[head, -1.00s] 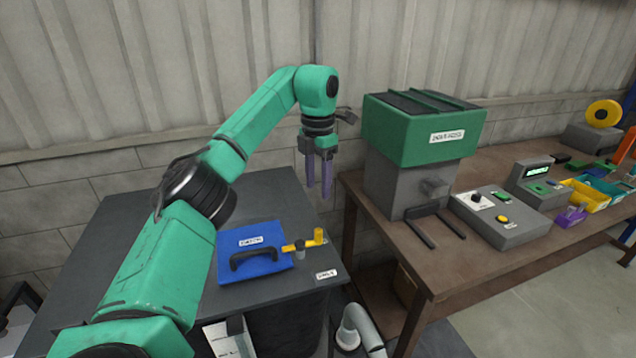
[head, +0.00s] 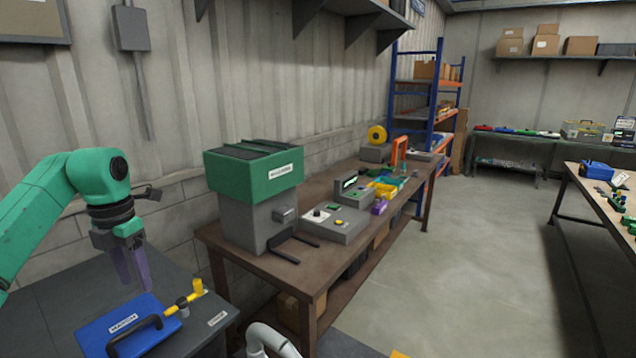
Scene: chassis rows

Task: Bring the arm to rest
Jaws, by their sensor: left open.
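My left arm comes in from the left, and its gripper (head: 131,268) points down with its two fingers apart and nothing between them. It hangs above the dark table, near a blue panel with a black handle (head: 122,325). A yellow and grey fitting (head: 184,303) lies at the panel's right edge. From this angle I cannot tell how far the fingertips are above the panel. My right gripper is not in view.
A brown workbench (head: 320,262) to the right carries a green-topped grey machine (head: 262,221), a control box (head: 333,228) and several coloured bins (head: 383,189). Another table (head: 572,172) stands at the far right. Open grey floor (head: 470,260) lies between them. Wall shelves hang above.

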